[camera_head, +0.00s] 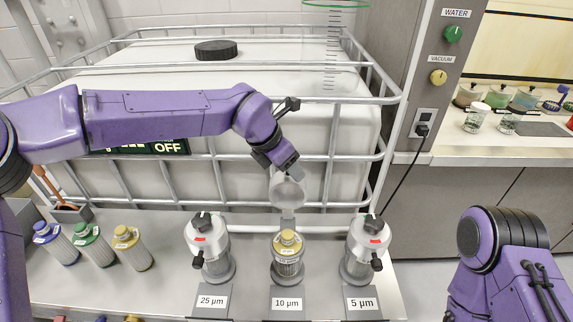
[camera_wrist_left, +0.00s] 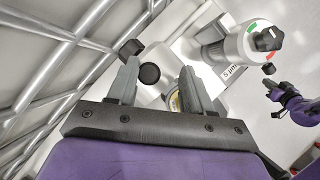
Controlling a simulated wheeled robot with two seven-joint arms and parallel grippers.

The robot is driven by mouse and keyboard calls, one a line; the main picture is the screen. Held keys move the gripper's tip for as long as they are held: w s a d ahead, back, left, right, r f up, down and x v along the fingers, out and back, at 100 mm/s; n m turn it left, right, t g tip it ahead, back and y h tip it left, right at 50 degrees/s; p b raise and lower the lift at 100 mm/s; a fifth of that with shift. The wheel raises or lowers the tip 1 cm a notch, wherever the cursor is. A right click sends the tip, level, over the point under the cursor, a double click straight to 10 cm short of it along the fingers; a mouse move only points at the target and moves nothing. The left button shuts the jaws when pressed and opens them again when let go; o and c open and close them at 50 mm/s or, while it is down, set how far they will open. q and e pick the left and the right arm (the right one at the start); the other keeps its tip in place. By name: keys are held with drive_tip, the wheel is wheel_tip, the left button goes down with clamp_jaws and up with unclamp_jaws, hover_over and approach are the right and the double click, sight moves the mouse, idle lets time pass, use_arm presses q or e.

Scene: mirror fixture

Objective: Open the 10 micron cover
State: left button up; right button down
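The 10 µm housing (camera_head: 288,268) stands in the middle of the bench, behind its label (camera_head: 287,303). Its grey cover (camera_head: 287,192) is swung up at the back and tilted, with its round inside facing the head camera. A yellow-topped filter (camera_head: 288,240) shows in the uncovered housing. My left gripper (camera_head: 287,168) is just above and behind the raised cover. In the left wrist view, its two fingers (camera_wrist_left: 159,80) are spread, with a black round knob (camera_wrist_left: 149,74) between them and clear space beside it. My right arm shows at the right; its dark end (camera_wrist_left: 271,100) is small in the wrist view.
The 25 µm housing (camera_head: 208,250) and the 5 µm housing (camera_head: 366,250) stand closed on either side. Several spare filters (camera_head: 92,244) lean at the left. A caged white tank (camera_head: 230,85) stands close behind, its metal bars near my left arm.

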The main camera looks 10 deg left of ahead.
use_arm(q)
drive_tip(key=b+v, duration=0.1)
drive_tip(key=v, duration=0.9)
drive_tip(key=shift+r+b, duration=0.3)
drive_tip(key=shift+b, duration=0.05)
drive_tip(key=shift+s+a, duration=0.15)
drive_tip(key=shift+a, duration=0.05)
